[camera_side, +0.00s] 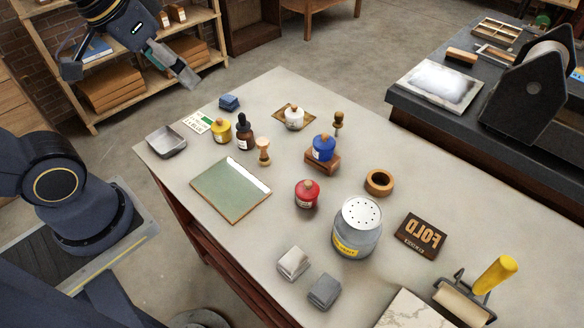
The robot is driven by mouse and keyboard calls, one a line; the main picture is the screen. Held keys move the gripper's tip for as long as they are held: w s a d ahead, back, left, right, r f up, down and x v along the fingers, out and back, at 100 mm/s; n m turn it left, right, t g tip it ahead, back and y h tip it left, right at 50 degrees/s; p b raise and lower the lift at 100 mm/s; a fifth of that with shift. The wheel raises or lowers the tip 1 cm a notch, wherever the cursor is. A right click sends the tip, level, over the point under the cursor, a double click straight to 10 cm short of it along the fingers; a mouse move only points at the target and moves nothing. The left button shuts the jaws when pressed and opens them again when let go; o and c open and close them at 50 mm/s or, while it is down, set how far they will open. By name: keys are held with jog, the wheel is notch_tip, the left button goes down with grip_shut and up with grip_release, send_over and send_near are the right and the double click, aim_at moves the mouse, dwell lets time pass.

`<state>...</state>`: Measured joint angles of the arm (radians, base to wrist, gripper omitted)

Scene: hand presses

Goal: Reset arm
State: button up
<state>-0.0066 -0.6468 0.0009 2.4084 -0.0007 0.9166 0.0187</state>
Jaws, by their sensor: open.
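My gripper (130,77) is at the upper left of the side view, raised beyond the far left end of the pale worktable (330,108). Its two fingers are spread wide apart, with nothing between them. It is clear of everything on the table. Parts of my arm show at the left edge and top left; the links joining them are out of the frame.
On the table stand a grey tray (166,141), yellow pot (221,132), dark bottle (244,135), blue pot (324,147) on a wooden block, red pot (307,194), large shaker can (357,230) and yellow-handled roller (464,298). Shelves (150,75) stand behind my gripper.

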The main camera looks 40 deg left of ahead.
jog(key=shift+s+d+f, duration=0.1)
jog(key=shift+s+f, duration=0.25)
jog(key=shift+s, duration=0.2)
jog(key=shift+s+f, duration=0.3)
jog(key=shift+s, duration=0.25)
